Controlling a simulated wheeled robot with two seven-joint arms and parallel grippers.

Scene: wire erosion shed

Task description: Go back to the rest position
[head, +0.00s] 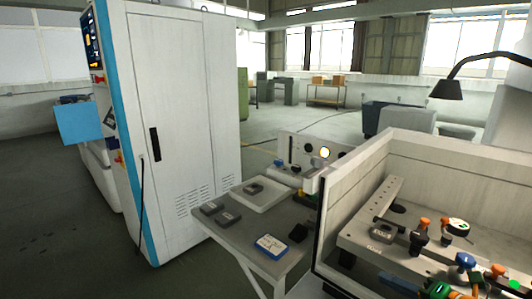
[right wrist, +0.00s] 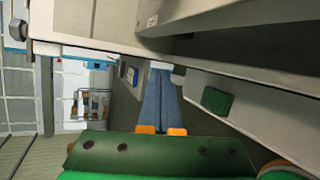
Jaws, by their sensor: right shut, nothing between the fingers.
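My right gripper (head: 386,278) is low at the right of the head view, in front of the fixture bench, its blue fingers pointing left. In the right wrist view its two blue fingers (right wrist: 160,72) lie together, with orange blocks at their roots and a green body below. It is shut and nothing shows between the fingers. My left gripper is in neither view.
A bench with white walls (head: 440,165) holds clamps with orange, blue and green knobs close to my right gripper. A grey table (head: 228,232) left of it carries small blocks and a blue-edged box (head: 271,246). A tall white cabinet (head: 185,110) stands left. Floor beyond is open.

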